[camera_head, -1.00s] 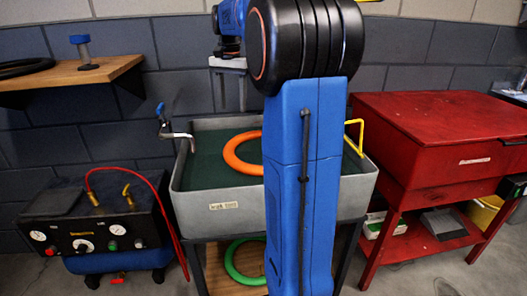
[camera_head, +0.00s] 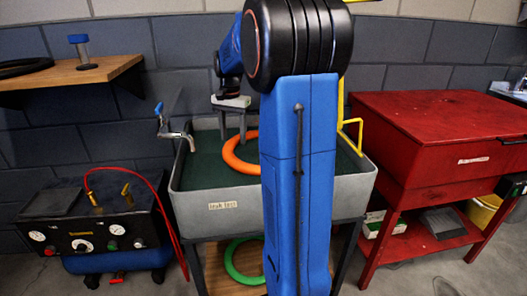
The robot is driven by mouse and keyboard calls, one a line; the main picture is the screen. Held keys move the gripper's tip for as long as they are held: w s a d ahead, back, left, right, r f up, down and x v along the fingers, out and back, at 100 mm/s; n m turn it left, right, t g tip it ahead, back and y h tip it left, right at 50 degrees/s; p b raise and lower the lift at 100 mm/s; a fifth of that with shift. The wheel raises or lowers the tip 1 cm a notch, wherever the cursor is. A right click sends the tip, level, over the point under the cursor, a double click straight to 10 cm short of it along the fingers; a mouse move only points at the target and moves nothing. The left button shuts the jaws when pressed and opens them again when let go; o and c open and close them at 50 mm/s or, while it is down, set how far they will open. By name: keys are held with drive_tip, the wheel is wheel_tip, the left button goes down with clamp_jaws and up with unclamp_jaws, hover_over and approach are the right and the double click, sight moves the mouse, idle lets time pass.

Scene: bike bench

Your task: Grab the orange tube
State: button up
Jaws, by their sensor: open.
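The orange tube (camera_head: 231,157) is a ring lying in the grey leak-test tub (camera_head: 223,204), against the dark green inside. My blue arm hides its right part. My gripper (camera_head: 233,138) is grey, points down and is open. It is over the tub, and its fingers show in front of or above the far left part of the ring. I cannot tell whether the fingers touch the tube or how high they are above it.
A tap (camera_head: 174,131) stands at the tub's left rim, and a yellow bar (camera_head: 352,134) at its right. A green ring (camera_head: 240,268) lies on the shelf below. A compressor (camera_head: 90,235) stands left, a red cabinet (camera_head: 440,140) right. A wall shelf (camera_head: 90,72) holds a black ring.

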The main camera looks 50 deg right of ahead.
drive_tip(key=shift+f, duration=0.65)
drive_tip(key=shift+c, duration=0.6)
drive_tip(key=c, duration=1.2)
drive_tip(key=shift+o, duration=0.2)
drive_tip(key=shift+r, duration=0.15)
